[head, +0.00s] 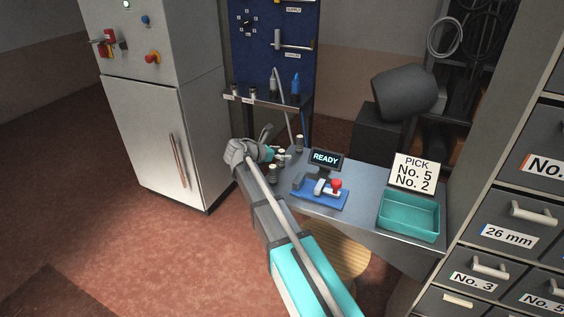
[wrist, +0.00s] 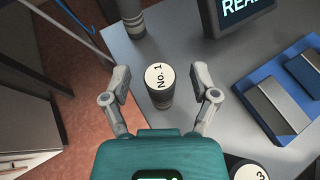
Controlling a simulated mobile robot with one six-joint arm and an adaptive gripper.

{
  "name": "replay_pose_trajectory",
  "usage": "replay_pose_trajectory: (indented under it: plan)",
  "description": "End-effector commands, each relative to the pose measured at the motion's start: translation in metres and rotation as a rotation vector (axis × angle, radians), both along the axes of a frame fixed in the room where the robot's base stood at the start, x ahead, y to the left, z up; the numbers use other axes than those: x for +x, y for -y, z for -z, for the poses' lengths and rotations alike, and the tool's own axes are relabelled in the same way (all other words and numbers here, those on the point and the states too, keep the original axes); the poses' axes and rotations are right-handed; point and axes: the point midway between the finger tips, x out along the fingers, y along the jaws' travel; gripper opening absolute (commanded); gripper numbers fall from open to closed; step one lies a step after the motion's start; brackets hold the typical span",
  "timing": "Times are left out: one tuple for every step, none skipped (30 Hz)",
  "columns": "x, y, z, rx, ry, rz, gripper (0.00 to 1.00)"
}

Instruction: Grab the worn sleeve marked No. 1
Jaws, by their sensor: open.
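The worn sleeve marked No. 1 (wrist: 160,86) is a dark upright cylinder with a white top label, standing on the grey bench (wrist: 200,130). It shows in the wrist view between the fingers of my gripper (wrist: 161,74). The gripper is open, one finger on each side, with gaps between fingers and sleeve. In the head view my gripper (head: 268,145) is over the bench's left end; I cannot tell which small cylinder there is No. 1.
A sleeve whose label shows a 3 (wrist: 248,171) stands close at lower right. Another cylinder (wrist: 130,18) stands beyond No. 1. A blue fixture (head: 320,192), a READY display (head: 325,160), a teal tray (head: 408,232) and a PICK card (head: 414,173) are to the right.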

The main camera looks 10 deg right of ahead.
Motion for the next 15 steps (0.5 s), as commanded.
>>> replay_pose_trajectory:
  plan:
    - [0.0003, 0.0006, 0.0003, 0.0, 0.0, 0.0, 0.77]
    - [0.0003, 0.0006, 0.0, 0.0, 0.0, 0.0, 0.77]
    - [0.0001, 0.0006, -0.0001, 0.0, 0.0, 0.0, 0.77]
    - [0.0001, 0.0005, -0.0002, 0.0, 0.0, 0.0, 0.77]
    - [0.0001, 0.0005, -0.0002, 0.0, 0.0, 0.0, 0.77]
    - [0.0001, 0.0005, -0.0002, 0.0, 0.0, 0.0, 0.77]
    - [0.0, 0.0006, -0.0002, 0.0, 0.0, 0.0, 0.77]
    - [0.0, 0.0006, -0.0002, 0.0, 0.0, 0.0, 0.77]
    - [0.0001, 0.0006, -0.0002, 0.0, 0.0, 0.0, 0.77]
    - [0.0001, 0.0006, -0.0002, 0.0, 0.0, 0.0, 0.77]
    - [0.0001, 0.0006, -0.0002, 0.0, 0.0, 0.0, 0.77]
    - [0.0, 0.0007, -0.0002, 0.0, 0.0, 0.001, 0.77]
    - [0.0, 0.0008, -0.0001, 0.0, 0.0, 0.001, 0.77]
    - [-0.0001, 0.0008, -0.0001, 0.0, 0.0, 0.001, 0.77]
    - [-0.0001, 0.0008, -0.0002, 0.0, 0.0, 0.001, 0.77]
